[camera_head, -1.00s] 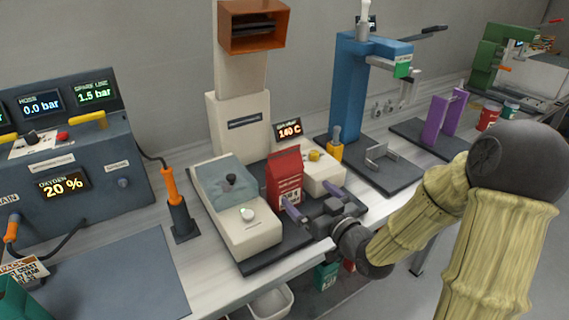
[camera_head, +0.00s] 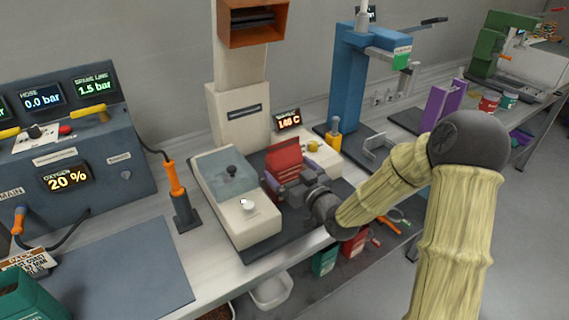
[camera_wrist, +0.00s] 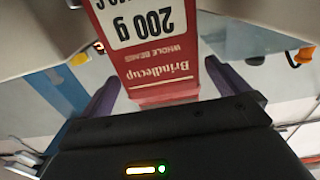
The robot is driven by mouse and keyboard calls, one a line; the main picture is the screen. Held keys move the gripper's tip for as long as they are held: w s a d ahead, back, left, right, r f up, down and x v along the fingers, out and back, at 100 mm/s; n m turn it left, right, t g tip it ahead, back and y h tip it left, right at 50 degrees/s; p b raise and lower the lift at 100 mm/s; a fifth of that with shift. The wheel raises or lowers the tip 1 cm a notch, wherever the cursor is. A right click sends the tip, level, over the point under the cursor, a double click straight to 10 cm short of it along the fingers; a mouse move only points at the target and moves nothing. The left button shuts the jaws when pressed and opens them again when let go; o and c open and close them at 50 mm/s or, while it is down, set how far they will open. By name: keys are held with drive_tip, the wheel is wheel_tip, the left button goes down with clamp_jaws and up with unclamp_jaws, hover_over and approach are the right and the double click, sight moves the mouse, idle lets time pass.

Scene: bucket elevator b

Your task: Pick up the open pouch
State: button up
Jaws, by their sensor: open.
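A red pouch (camera_head: 284,158) stands in the gap between the two cream housings of the bench machine. In the wrist view, the purple fingers of my gripper (camera_wrist: 165,85) are open, one on each side of the pouch, with gaps visible between fingers and pouch.
The cream machine's left housing (camera_head: 240,205) with a knob stands close to my fingers. Its right housing (camera_head: 325,158) and a "140 C" display (camera_head: 289,121) are behind. A blue press (camera_head: 350,85) stands to the right. A dark mat (camera_head: 120,270) at front left is clear.

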drive_tip(key=x, duration=0.5)
drive_tip(key=shift+w+p, duration=0.1)
drive_tip(key=shift+p, duration=0.2)
drive_tip(key=shift+c, duration=0.4)
drive_tip(key=c, duration=0.6)
